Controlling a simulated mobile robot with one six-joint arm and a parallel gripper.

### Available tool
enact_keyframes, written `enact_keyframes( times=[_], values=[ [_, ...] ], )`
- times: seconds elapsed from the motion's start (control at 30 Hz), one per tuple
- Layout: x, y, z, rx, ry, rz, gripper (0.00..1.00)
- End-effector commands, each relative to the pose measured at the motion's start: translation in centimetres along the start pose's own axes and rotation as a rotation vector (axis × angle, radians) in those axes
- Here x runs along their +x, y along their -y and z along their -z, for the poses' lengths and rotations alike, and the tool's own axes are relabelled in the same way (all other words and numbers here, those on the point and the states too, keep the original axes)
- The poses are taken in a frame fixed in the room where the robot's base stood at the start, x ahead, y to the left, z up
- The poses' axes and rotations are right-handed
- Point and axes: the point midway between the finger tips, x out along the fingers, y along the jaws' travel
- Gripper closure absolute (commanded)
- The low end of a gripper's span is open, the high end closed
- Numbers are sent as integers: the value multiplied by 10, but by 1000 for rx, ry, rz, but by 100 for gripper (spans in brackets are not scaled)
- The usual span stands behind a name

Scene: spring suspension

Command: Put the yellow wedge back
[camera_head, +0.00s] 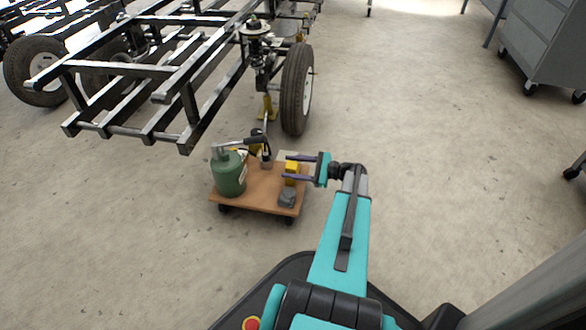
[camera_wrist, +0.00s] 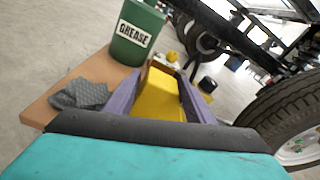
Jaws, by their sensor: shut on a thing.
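The yellow wedge (camera_wrist: 160,98) is between the two purple fingers of my gripper (camera_wrist: 158,90) in the wrist view, and the fingers are shut on it. In the head view, the yellow wedge (camera_head: 291,168) shows at the fingertips of my gripper (camera_head: 288,168), over the right side of a low wooden cart (camera_head: 255,207). I cannot tell whether the wedge touches the cart top.
A green grease can (camera_head: 230,174) stands on the cart's left side, and a grey cloth (camera_head: 287,198) lies at its front right. A black metal vehicle frame (camera_head: 172,70) with a tyre (camera_head: 296,90) stands behind the cart. The floor (camera_head: 430,150) to the right is clear.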

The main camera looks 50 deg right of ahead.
Motion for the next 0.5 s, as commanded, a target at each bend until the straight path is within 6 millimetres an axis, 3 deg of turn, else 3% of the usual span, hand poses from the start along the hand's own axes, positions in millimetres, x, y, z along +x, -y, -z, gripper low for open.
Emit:
enact_keyframes(
  times=[0.13, 0.17, 0.23, 0.27, 0.5],
  values=[
    [1, 0, 2, 4, -4, -1, 87],
    [1, -1, 3, 5, -6, -2, 46],
    [1, -1, 3, 5, -6, -2, 35],
    [1, -1, 3, 4, -5, -2, 31],
    [1, -1, 2, 3, -4, -2, 31]
  ],
)
